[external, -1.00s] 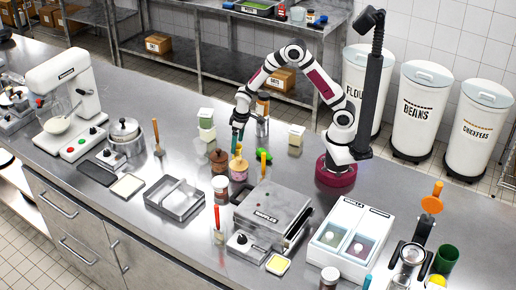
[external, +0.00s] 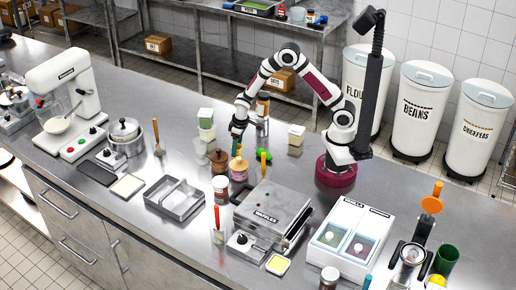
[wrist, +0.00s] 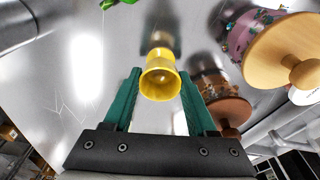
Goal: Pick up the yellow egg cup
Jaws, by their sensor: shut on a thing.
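The yellow egg cup (wrist: 159,80) sits between the two green fingers of my gripper (wrist: 158,88) in the wrist view, its open rim facing the camera. The fingers are shut on it from both sides. Its narrower foot points away toward the steel counter, and a dim reflection shows beyond it. I cannot tell whether the foot touches the counter. In the external view my gripper (external: 237,140) is behind the lidded jars, which mostly hide the cup.
A pink jar with a wooden lid (wrist: 283,50) and a brown jar (wrist: 215,90) stand close on the right in the wrist view. The waffle iron (external: 272,208) is in front. Stacked green and white containers (external: 206,128) stand left of my gripper.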

